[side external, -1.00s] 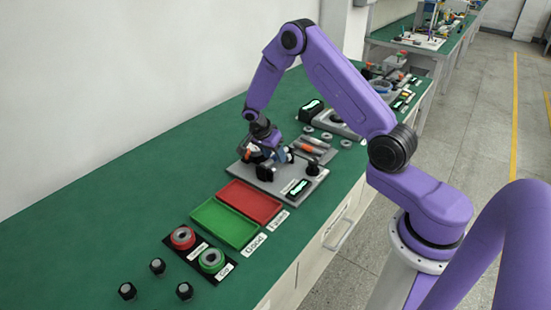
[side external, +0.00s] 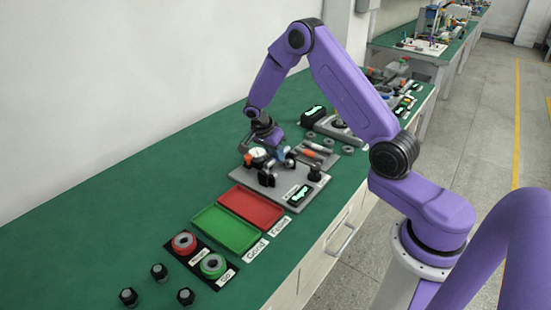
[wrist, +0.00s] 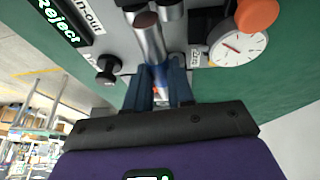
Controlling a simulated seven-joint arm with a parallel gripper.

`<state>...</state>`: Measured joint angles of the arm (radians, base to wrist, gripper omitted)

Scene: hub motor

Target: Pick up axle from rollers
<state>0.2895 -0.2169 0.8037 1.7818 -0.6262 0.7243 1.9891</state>
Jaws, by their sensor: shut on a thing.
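The axle (wrist: 152,42) is a shiny metal rod with a brownish end in the wrist view. My gripper (wrist: 160,78) has its blue fingers shut on the axle's near part. The side external view shows my gripper (side external: 278,152) over the grey test plate (side external: 306,190), but the axle cannot be made out there. Dark and grey cylindrical parts, perhaps the rollers (wrist: 172,9), show by the axle's far end in the wrist view. I cannot tell whether the axle touches them.
A white dial gauge (wrist: 238,48) with an orange knob (wrist: 257,13) stands right of the axle in the wrist view. A black knob (wrist: 107,68) is at left. A red tray (side external: 252,207) and a green tray (side external: 224,230) lie beside the plate.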

